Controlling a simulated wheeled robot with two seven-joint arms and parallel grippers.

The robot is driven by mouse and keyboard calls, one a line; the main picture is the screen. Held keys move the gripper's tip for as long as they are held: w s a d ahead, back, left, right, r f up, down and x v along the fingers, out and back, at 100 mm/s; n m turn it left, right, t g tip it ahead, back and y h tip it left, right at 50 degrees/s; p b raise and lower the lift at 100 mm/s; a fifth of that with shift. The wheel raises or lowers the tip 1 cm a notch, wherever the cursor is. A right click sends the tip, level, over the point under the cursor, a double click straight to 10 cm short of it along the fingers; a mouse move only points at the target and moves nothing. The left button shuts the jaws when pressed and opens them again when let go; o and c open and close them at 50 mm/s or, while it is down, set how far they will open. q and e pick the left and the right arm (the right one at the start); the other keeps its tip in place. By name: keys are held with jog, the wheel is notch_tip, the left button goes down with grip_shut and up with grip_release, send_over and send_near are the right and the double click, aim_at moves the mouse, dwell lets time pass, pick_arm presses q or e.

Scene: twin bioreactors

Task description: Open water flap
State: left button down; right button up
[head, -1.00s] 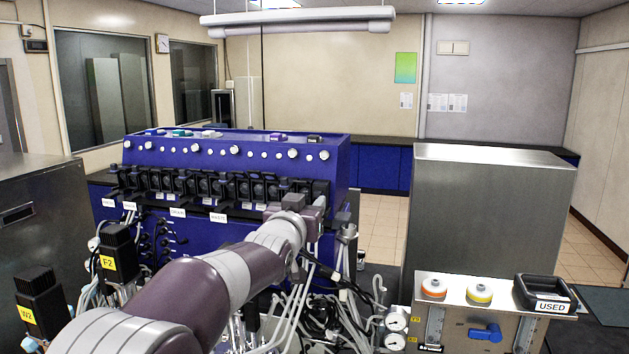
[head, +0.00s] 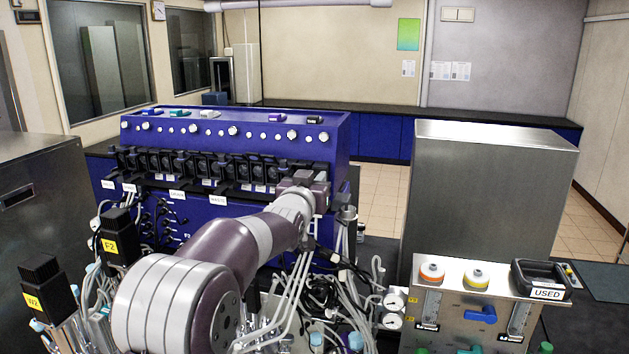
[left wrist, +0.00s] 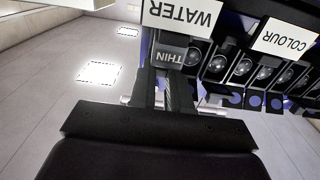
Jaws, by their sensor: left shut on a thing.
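The blue bioreactor cabinet (head: 225,135) stands ahead in the head view, with a row of black pump heads and flaps (head: 210,168) along its front. My left gripper (head: 308,187) is at the right end of that row and hides the parts there. In the left wrist view my left gripper (left wrist: 167,90) is shut on a dark part beside the grey block marked THIN (left wrist: 170,57), apparently the water flap. The white WATER label (left wrist: 182,14) is just beyond the fingertips, upside down. How far the flap is turned cannot be told. My right gripper is not in view.
The COLOUR label (left wrist: 285,38) and more pump heads (left wrist: 240,68) lie beside the fingers. Tubes and cables (head: 320,290) crowd below my arm. A steel cabinet (head: 490,190) and a panel with dials and a USED tray (head: 541,281) are at the right.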

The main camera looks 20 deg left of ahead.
pick_arm(q)
jog(key=r+g+p, duration=0.1)
jog(key=p, duration=0.2)
jog(key=shift+d+r+g, duration=0.1)
jog(key=shift+r+g, duration=0.15)
jog(key=shift+g, duration=0.05)
jog(key=shift+s+f+g, duration=0.1)
jog(key=shift+f+g, duration=0.2)
jog(key=shift+f, duration=0.05)
jog(key=shift+g, duration=0.3)
jog(key=c, duration=1.1)
grip_release()
jog(key=shift+s+r, duration=0.1)
